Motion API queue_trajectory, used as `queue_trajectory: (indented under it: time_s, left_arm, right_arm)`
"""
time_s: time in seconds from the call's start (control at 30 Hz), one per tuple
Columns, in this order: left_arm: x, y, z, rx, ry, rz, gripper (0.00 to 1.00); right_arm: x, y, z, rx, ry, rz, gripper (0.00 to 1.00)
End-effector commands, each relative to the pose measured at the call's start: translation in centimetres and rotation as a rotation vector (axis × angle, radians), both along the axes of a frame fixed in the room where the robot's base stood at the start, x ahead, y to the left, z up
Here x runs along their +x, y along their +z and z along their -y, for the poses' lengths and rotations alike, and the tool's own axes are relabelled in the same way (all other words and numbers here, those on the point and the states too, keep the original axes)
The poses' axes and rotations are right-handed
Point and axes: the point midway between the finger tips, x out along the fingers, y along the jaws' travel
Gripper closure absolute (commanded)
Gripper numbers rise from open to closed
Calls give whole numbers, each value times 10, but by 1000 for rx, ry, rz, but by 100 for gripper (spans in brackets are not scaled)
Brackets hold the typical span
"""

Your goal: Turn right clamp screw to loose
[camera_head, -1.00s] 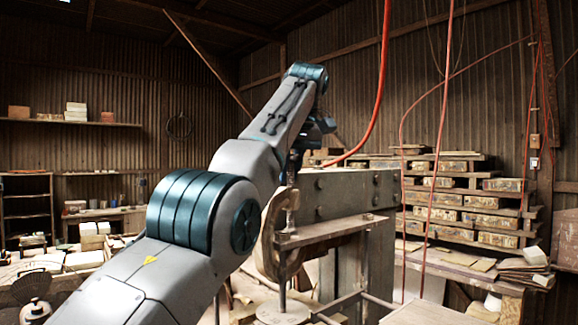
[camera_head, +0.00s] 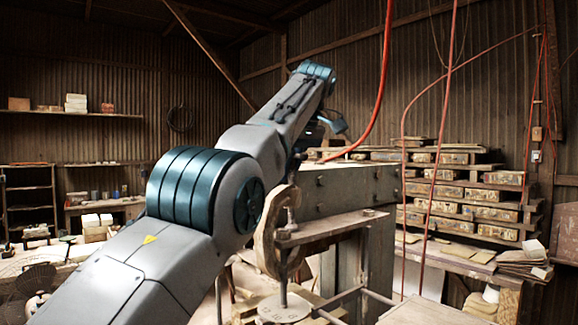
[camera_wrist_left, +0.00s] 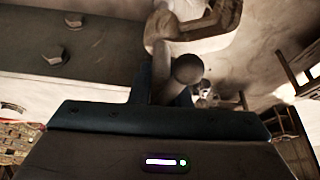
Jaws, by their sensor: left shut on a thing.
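The clamp (camera_head: 266,236), with a worn curved wooden-looking body, stands upright at the near end of the grey press block. Its thin upright screw (camera_head: 291,214) runs down toward the round plate below. My left gripper (camera_head: 298,158) is at the upper end of this screw, mostly hidden behind my own forearm. In the left wrist view a rounded knob (camera_wrist_left: 187,69) on a bar sits at the jaws. The left gripper is shut on the clamp screw's handle; the exact grip is dark. My right gripper is not in view.
The grey press block (camera_head: 345,191) with bolts lies right beside the gripper. A round marked plate (camera_head: 284,309) sits under the clamp. Red hoses hang to the right, one (camera_head: 385,85) close to the wrist. Shelves of stacked trays (camera_head: 465,190) stand behind.

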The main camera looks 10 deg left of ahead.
Motion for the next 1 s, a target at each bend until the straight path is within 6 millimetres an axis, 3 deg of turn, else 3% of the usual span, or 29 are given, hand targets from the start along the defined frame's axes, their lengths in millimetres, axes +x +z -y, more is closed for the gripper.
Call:
queue_trajectory:
  time_s: [1.0]
  left_arm:
    - [0, -6, 1, 1, 106, -11, 100]
  right_arm:
    - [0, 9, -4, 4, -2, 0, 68]
